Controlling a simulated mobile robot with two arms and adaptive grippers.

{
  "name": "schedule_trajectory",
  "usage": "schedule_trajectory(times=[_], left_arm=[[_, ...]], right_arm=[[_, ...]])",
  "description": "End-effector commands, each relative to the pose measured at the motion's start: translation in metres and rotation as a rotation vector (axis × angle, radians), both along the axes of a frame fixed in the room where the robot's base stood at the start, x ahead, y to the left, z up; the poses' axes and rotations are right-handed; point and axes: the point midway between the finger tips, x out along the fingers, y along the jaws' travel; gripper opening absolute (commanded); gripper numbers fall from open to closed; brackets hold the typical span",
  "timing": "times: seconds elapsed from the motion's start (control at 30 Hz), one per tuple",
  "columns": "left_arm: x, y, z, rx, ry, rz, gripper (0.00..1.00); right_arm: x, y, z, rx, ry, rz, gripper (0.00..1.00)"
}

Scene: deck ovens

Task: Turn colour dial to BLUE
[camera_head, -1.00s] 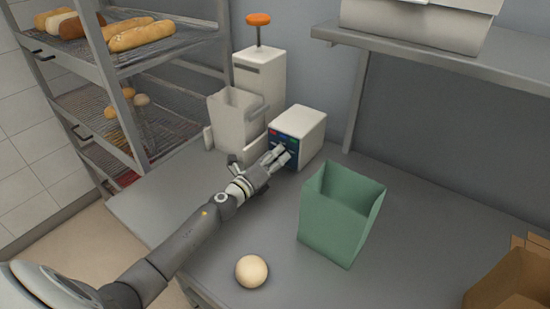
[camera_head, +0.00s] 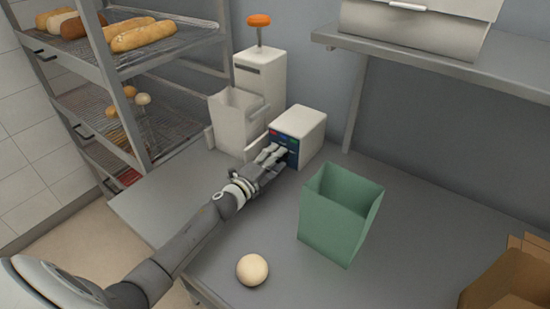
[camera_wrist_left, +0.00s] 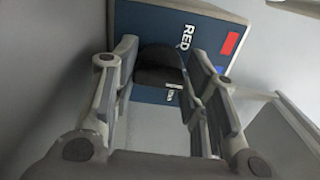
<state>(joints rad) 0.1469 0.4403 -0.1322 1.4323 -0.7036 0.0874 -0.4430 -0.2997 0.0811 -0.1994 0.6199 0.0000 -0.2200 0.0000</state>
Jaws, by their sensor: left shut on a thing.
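The white box (camera_head: 306,128) stands on the counter against the wall, with a dark blue front panel (camera_head: 292,149). My left gripper (camera_head: 274,153) is at this panel. In the left wrist view, my left gripper (camera_wrist_left: 163,62) has its fingers on both sides of the dark round colour dial (camera_wrist_left: 159,66), shut on it. The word RED (camera_wrist_left: 185,36) and a red patch (camera_wrist_left: 231,43) show on the panel, with a blue patch (camera_wrist_left: 220,69) partly behind a finger. Another label is mostly hidden. I cannot tell the dial's setting. My right gripper is out of view.
A green open bin (camera_head: 336,222) stands right of my left arm. A pale ball (camera_head: 252,270) lies near the counter's front edge. A white dispenser (camera_head: 259,84) with an orange knob stands behind. A bread rack (camera_head: 128,105) is at left, a shelf (camera_head: 430,65) at upper right.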

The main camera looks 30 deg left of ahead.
Motion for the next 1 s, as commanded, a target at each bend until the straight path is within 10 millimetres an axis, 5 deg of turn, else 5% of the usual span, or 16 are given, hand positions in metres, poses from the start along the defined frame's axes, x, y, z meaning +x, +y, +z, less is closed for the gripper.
schedule_trajectory(times=[0.57,0.6,0.73,1.0], left_arm=[[-0.0001,0.0010,-0.0011,-0.027,0.006,0.003,0.17],[-0.0001,0.0010,-0.0011,-0.027,0.006,0.003,0.46],[-0.0001,0.0007,-0.0010,-0.026,0.006,0.002,0.62],[0.0000,0.0003,-0.0004,-0.027,0.005,0.001,0.62]], right_arm=[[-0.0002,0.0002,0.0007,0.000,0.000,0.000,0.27],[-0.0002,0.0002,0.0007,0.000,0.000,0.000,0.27],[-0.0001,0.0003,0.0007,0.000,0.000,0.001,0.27],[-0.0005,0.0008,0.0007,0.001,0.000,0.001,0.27]])
